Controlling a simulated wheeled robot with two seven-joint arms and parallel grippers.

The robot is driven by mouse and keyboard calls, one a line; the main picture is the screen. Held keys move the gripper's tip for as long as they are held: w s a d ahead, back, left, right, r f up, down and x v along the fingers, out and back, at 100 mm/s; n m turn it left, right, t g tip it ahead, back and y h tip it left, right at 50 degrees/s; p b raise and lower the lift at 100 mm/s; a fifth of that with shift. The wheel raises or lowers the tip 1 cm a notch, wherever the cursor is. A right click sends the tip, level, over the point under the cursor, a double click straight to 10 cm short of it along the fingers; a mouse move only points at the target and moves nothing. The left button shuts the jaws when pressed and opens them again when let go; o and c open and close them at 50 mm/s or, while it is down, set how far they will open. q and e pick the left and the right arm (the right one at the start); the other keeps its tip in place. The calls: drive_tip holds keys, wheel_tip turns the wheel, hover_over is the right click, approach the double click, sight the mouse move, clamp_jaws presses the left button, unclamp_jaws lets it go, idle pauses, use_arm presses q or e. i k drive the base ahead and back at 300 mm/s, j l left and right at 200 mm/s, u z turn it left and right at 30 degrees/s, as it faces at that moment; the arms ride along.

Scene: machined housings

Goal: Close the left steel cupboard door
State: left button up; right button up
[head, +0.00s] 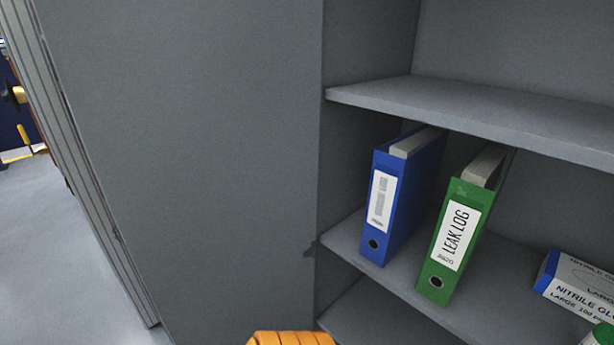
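The left steel cupboard door (200,150) looks like the large plain grey panel filling the left half of the head view. It stands open, with its inner face towards me. Its free edge (95,190) runs down at the left, and it meets the cupboard along a vertical line just right of the panel. The cupboard's inside is open to view at the right. Neither of my grippers can be made out. An orange ridged piece (291,338) shows at the bottom edge; I cannot tell what it belongs to.
Grey shelves (470,100) hold a blue binder (401,195), a green "LEAK LOG" binder (460,225) and a nitrile glove box (580,285). A green-and-white item (602,335) is cut off at lower right. Bare floor (50,260) shows left of the door.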

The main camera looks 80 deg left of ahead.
sight(197, 123)
drive_tip(key=k+j, duration=0.1)
drive_tip(key=k, duration=0.35)
drive_tip(key=k+j, duration=0.15)
drive_tip(key=k, duration=0.35)
drive_tip(key=k+j, duration=0.1)
drive_tip(key=k, duration=0.35)
drive_tip(key=k+j, duration=0.1)
drive_tip(key=j, duration=0.35)
drive_tip(key=k+j, duration=0.1)
drive_tip(key=j, duration=0.75)
drive_tip(key=k+j+u, duration=0.1)
drive_tip(key=j, duration=0.9)
